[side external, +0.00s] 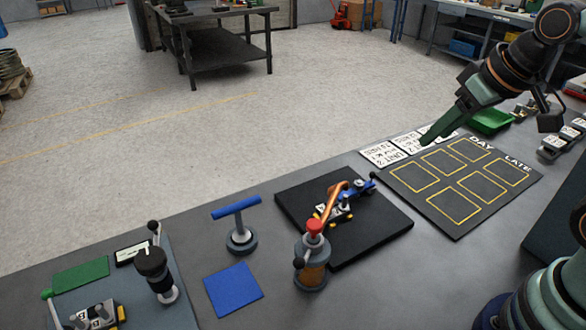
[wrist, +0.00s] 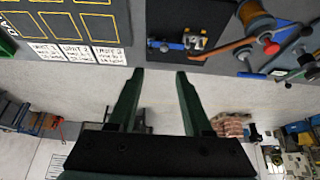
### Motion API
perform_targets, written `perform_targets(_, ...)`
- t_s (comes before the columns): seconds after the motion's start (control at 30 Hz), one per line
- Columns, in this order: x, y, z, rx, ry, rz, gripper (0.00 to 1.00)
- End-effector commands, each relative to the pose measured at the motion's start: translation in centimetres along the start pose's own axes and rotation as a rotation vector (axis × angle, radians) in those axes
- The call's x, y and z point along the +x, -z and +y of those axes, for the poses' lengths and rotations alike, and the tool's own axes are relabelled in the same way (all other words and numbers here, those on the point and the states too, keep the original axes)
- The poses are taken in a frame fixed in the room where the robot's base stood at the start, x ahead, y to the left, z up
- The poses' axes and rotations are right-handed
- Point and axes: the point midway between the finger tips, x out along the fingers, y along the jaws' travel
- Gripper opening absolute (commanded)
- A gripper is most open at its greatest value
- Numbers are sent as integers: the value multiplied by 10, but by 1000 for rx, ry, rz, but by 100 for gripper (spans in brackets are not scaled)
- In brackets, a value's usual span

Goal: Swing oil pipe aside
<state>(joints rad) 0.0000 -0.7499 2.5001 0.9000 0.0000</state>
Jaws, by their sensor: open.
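The copper-coloured oil pipe (side external: 329,206) runs from a post with a red cap (side external: 315,227) out over the black mat (side external: 372,237). Its far end is over a small part with blue and yellow pieces (side external: 350,203) on that mat. The pipe (wrist: 232,47) and the red cap (wrist: 271,47) also show at the upper right of the wrist view. My gripper (side external: 424,140) has green fingers and hangs above the white cards, well to the right of and behind the pipe. In the wrist view its fingers (wrist: 159,76) are apart with nothing between them.
A blue T-handle (side external: 236,208) stands left of the black mat, with a blue square (side external: 233,289) in front. A DAY/LATE board (side external: 462,210) with yellow frames lies at the right. White cards (side external: 380,153) and a green tray (side external: 491,121) are by the bench edge.

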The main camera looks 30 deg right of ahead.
Motion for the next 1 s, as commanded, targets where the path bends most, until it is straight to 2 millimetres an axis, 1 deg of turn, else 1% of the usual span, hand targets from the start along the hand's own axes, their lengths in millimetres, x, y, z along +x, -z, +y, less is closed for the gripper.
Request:
perform_targets(0.03,0,0,0,0,0,0,50)
perform_targets(0.07,0,0,0,0,0,0,39)
perform_targets(0.1,0,0,0,-1,0,-1,23)
perform_targets(0.17,-1,3,-2,-8,3,-7,0)
perform_targets(0.27,-3,13,-7,-35,11,-38,0)
perform_targets(0.43,-5,45,-28,-123,38,-136,0)
perform_targets(0.57,-2,70,-47,-201,59,-220,0)
perform_targets(0.67,5,88,-64,-261,74,-282,0)
perform_targets(0.8,18,108,-91,-346,93,-370,0)
perform_targets(1.0,46,125,-133,-472,117,-496,0)
